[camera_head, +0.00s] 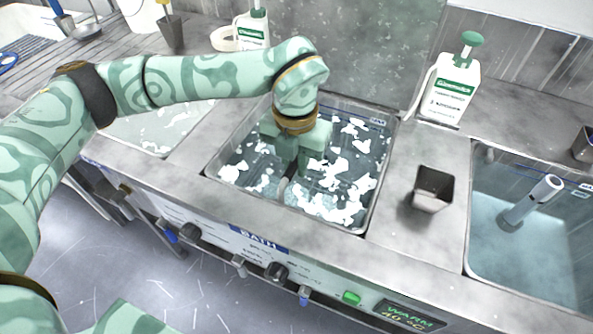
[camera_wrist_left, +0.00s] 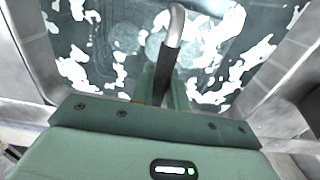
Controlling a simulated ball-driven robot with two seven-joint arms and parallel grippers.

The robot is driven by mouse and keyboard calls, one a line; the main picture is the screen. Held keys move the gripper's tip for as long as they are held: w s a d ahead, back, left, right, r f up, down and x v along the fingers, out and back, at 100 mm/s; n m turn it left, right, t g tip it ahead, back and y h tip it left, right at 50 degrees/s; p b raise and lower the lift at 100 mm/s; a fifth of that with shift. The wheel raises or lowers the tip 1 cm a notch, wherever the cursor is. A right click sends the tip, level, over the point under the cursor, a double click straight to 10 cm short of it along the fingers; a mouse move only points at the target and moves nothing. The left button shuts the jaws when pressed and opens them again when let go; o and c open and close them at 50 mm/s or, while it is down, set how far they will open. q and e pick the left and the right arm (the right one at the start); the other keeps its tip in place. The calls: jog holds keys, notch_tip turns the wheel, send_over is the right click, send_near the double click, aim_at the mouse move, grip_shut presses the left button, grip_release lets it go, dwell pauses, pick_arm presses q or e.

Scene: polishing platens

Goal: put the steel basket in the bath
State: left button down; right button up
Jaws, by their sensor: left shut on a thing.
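The bath (camera_head: 372,199) is a steel tank in the counter, above a blue BATH label. It holds clear liquid with white foam patches. My left gripper (camera_head: 291,172) reaches down into it near the middle. It is shut on the bent steel handle (camera_wrist_left: 176,28) of the steel basket. In the left wrist view the handle rises between the fingers (camera_wrist_left: 164,82). Pale round discs (camera_wrist_left: 124,38) show beneath the foam. The basket's body is mostly hidden by foam, liquid and my gripper, so I cannot tell whether it touches the bottom. My right gripper is out of view.
A small steel cup (camera_head: 433,188) stands on the counter right of the bath. A second basin (camera_head: 530,255) with a grey tube is farther right. White pump bottles (camera_head: 452,90) stand behind. Another foamy tank (camera_head: 155,128) lies left, under my arm. A WARM display (camera_head: 410,315) is on the front.

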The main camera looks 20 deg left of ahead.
pick_arm(q)
notch_tip(320, 180, down, 3)
jog(key=shift+r+b, duration=0.1)
jog(key=shift+b, duration=0.3)
jog(key=shift+r, duration=0.1)
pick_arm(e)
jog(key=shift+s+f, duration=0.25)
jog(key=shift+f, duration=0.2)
pick_arm(q)
jog(key=c, duration=1.4)
grip_release()
